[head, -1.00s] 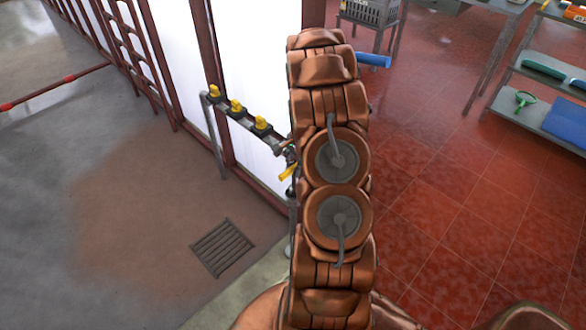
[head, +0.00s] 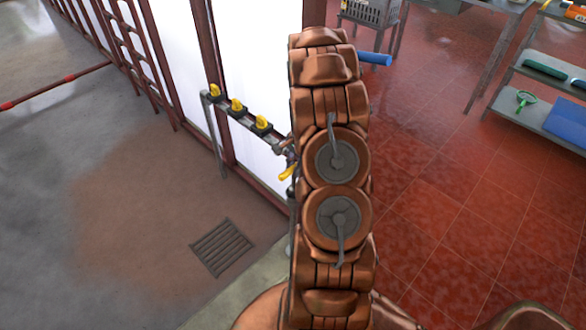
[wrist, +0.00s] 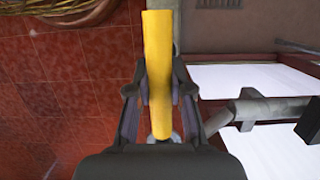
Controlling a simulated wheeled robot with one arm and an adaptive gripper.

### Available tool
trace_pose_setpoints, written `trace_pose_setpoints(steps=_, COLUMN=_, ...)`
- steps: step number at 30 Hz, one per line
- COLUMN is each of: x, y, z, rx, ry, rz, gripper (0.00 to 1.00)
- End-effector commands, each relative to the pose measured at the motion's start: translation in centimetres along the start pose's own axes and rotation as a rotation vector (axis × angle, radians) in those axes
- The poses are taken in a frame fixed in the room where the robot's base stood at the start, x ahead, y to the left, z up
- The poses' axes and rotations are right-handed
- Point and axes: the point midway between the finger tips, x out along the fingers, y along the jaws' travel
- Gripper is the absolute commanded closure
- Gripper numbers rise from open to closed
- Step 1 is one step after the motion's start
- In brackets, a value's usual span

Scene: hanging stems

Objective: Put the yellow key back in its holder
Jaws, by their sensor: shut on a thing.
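My gripper (wrist: 159,68) is shut on the yellow key (wrist: 158,100) in the wrist view. The key is a long yellow bar between the two dark fingers, its far end reaching past the fingertips. In the head view part of the yellow key (head: 287,173) shows tilted at the left side of my arm, near the right end of the holder rail (head: 222,105). My arm hides most of my gripper there. I cannot see an empty holder clearly.
The grey rail post (head: 217,140) stands in front of white panels (head: 258,80) with dark red frames. In the wrist view a grey pipe (wrist: 250,110) lies close to the right finger. A floor drain (head: 222,248) and open floor are at left, shelves (head: 540,110) at right.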

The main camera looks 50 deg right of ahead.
Motion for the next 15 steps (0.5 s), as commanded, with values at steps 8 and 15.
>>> trace_pose_setpoints(steps=8, x=0.0, y=-0.01, z=-0.02, rx=0.0, ry=0.0, rz=0.0, gripper=1.0)
trace_pose_setpoints(steps=15, x=0.42, y=-0.01, z=-0.11, rx=0.001, ry=0.0, rz=0.0, gripper=1.0)
